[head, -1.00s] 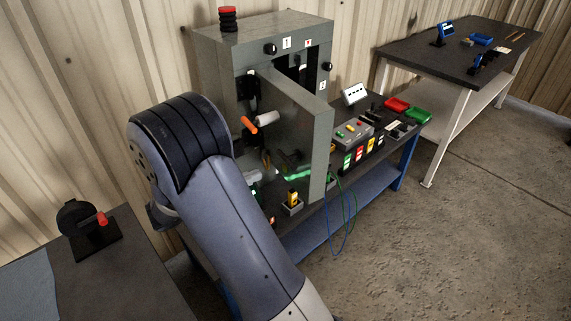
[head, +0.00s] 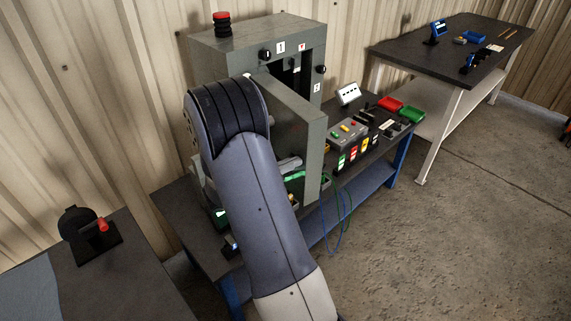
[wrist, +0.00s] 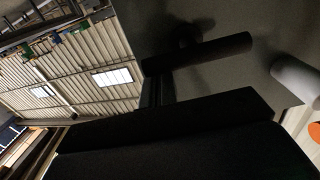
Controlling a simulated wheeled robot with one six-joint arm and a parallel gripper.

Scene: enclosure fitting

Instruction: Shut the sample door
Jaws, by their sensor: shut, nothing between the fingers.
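The sample door (head: 298,125) is a thick grey panel standing open from the front of the grey enclosure (head: 258,36). My arm hides its left part in the head view. In the wrist view the door's grey face (wrist: 240,20) is close, with a dark bar (wrist: 215,52) standing off it and a pale cylinder (wrist: 297,76) with orange beside it at the right. My gripper (wrist: 157,90) shows as dark shapes, shut and empty, near the dark bar. I cannot tell whether it touches the bar or the door.
A red-and-black stack (head: 221,24) sits on the enclosure. To its right are a control box (head: 347,132), a red tray (head: 389,103) and a green tray (head: 412,114). Cables (head: 345,215) hang off the bench. The floor (head: 470,230) at the right is clear.

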